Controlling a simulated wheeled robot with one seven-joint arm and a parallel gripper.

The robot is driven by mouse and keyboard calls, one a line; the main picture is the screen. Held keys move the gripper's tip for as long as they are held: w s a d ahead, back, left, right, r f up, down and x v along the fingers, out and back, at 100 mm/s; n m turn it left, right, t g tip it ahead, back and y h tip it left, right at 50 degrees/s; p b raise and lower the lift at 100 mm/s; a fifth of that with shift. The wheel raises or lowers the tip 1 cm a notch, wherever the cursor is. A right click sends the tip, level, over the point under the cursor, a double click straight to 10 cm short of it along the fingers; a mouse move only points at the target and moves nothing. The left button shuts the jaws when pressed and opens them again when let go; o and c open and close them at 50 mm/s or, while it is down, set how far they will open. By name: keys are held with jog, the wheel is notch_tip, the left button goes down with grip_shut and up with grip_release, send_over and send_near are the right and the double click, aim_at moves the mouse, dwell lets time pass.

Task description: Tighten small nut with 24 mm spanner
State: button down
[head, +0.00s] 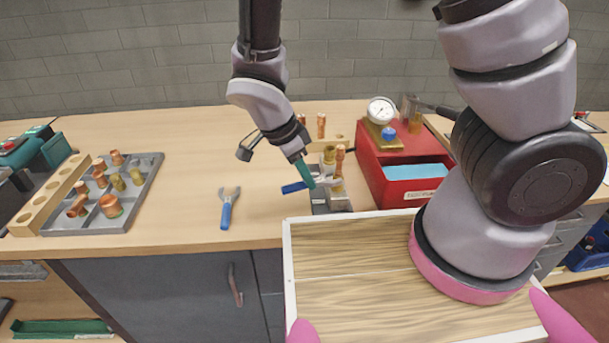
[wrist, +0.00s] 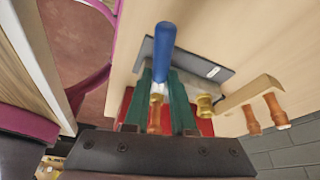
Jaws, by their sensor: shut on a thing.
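My gripper (head: 306,178) has green fingers and is shut on a blue-handled spanner (head: 293,187) at the small grey fixture. In the wrist view the blue handle (wrist: 163,50) passes between the fingers (wrist: 160,82). The spanner's metal part is mostly hidden by the fingers, and I cannot tell whether its jaw is around a nut. The fixture (head: 332,206) holds an upright copper pipe (head: 340,158) and a brass fitting (head: 329,154). A second blue-handled spanner (head: 227,212) lies flat on the table to the left. No size marking is readable.
A grey tray (head: 135,206) of copper and brass fittings lies at left. A red case (head: 400,160) with a pressure gauge (head: 381,110) stands right of the fixture. A wooden rack with copper pieces (wrist: 250,97) is behind it.

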jog(key=shift+w+d, duration=0.15)
jog(key=shift+d, duration=0.2)
jog(key=shift+d, duration=0.25)
jog(key=shift+w, duration=0.15)
jog(key=w+m+g, duration=0.4)
jog(key=w+m, duration=0.2)
jog(key=m, duration=0.5)
jog(key=shift+w+d+y, duration=0.2)
jog(key=shift+d+y, duration=0.2)
dwell(2.1)
jog(key=shift+s+a, duration=0.1)
jog(key=shift+s, duration=0.05)
jog(key=shift+a, duration=0.1)
dwell(0.5)
jog(key=shift+w+a, duration=0.65)
jog(key=shift+a, duration=0.25)
jog(key=shift+w+a, duration=0.65)
jog(key=shift+a, duration=0.2)
